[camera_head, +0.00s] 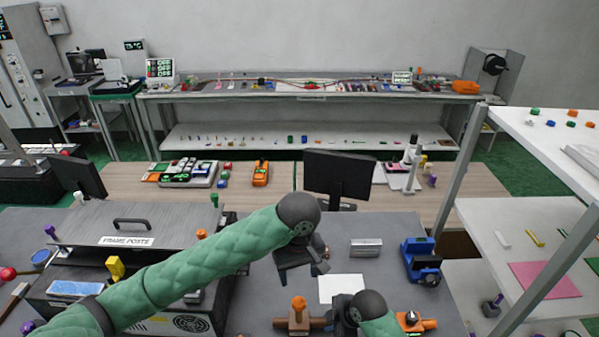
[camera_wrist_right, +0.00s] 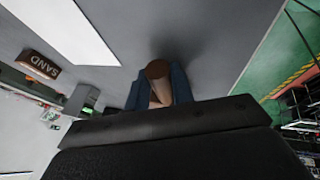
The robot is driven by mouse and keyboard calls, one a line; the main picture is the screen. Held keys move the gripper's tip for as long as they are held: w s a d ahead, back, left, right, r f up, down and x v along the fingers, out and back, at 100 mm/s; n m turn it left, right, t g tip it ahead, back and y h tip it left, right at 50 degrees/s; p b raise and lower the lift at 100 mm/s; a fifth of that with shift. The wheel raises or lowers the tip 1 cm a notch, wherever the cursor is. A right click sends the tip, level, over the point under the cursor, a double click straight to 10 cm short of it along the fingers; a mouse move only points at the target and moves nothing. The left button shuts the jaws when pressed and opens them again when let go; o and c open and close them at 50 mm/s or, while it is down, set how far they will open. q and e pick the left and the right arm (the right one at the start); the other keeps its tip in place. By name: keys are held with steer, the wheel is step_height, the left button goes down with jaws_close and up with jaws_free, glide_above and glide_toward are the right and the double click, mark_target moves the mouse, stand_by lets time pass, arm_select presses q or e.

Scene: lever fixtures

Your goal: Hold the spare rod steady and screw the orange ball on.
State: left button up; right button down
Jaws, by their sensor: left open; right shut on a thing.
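A brown rod-like piece (camera_head: 281,323) lies at the bottom centre of the grey table, with an upright brown post and an orange knob (camera_head: 299,303) at its middle. My right gripper (camera_head: 333,318) is beside it. In the right wrist view, its blue fingers are shut on a brown rod (camera_wrist_right: 157,70), whose round end shows. My left gripper (camera_head: 318,266) is open and empty above the table. My right forearm hides part of the work area.
A white sheet (camera_head: 341,288) lies between the grippers. A grey metal block (camera_head: 366,248) and a blue vise-like fixture (camera_head: 421,262) stand to the right. The frame-marked panel (camera_head: 130,225) is at left. A white shelf (camera_head: 540,230) borders the right side.

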steer(key=c, duration=1.1)
jaws_free()
